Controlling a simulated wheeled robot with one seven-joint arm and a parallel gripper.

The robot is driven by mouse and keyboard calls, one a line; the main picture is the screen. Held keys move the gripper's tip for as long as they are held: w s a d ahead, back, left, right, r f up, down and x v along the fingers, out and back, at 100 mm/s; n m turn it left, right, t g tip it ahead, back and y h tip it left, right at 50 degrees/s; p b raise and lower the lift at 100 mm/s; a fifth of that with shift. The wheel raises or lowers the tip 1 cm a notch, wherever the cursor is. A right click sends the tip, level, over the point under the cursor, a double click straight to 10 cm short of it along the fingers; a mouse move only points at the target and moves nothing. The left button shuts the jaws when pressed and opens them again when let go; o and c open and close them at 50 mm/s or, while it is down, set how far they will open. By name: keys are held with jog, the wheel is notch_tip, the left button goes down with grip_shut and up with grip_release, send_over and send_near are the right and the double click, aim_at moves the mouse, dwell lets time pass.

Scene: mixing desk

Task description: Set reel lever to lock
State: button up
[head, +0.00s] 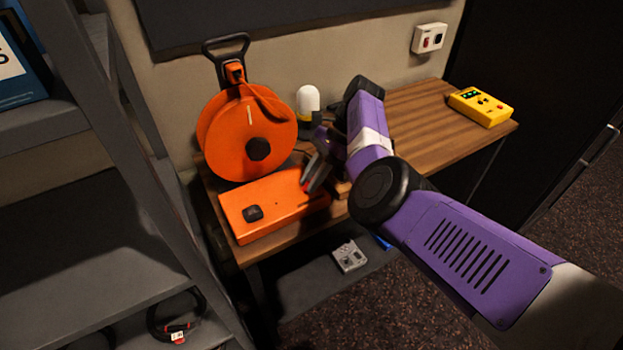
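An orange reel (235,135) stands upright at the left end of the wooden desk (425,120), with a black hub and a black carrying handle on top. An orange strap-like part curves from its top over the disc; I cannot tell if this is the lever. An orange box (285,204) with a black knob (253,213) lies in front of the reel. My gripper (311,178) is low at the right end of this box, right of the reel. Its fingers are small, dark and partly hidden by my arm, so I cannot tell whether they touch anything or the lever's setting.
A white-domed lamp (308,99) stands behind my arm. A yellow box (482,106) with green lights sits at the desk's far right. Grey shelving (150,150) borders the left. A grey device (349,257) lies below the desk. The desk's right half is mostly clear.

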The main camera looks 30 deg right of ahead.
jog(key=shift+o, duration=1.3)
jog(key=v, duration=0.7)
jog(key=shift+d+r, duration=0.25)
jog(key=shift+r, duration=0.05)
